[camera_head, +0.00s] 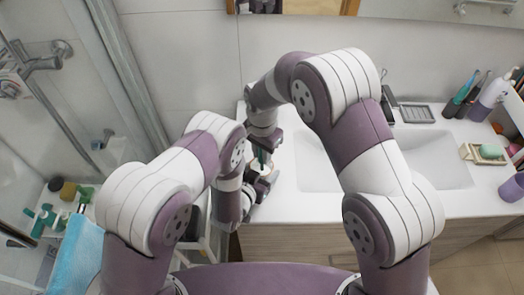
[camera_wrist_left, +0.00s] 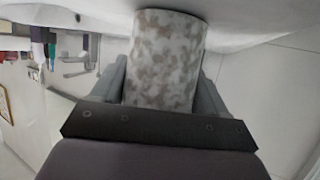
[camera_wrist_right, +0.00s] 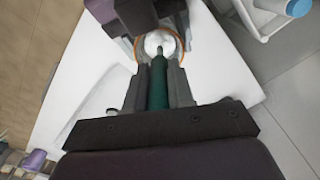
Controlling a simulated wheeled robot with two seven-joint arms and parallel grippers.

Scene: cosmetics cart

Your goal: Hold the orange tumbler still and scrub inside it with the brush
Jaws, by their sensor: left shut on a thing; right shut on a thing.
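The tumbler (camera_wrist_left: 166,62) shows in the left wrist view as a pale cylinder with grey-brown mottling, between the fingers of my left gripper (camera_wrist_left: 165,75). My left gripper (camera_head: 263,183) is shut on it near the counter's left edge. In the right wrist view the tumbler's orange rim (camera_wrist_right: 161,30) rings a white round shape. My right gripper (camera_wrist_right: 158,80) is shut on the brush's dark green handle (camera_wrist_right: 158,92). The handle points into the tumbler's mouth. How deep the brush head sits is hidden. In the head view my right gripper (camera_head: 265,140) is just above the left one.
A white sink counter (camera_head: 287,205) lies to the right, with a soap dish (camera_head: 486,156), a dark tray (camera_head: 417,113) and several bottles. At left, a shelf holds green items (camera_head: 45,215) beside a blue towel (camera_head: 78,255). A glass shower panel stands behind my left arm.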

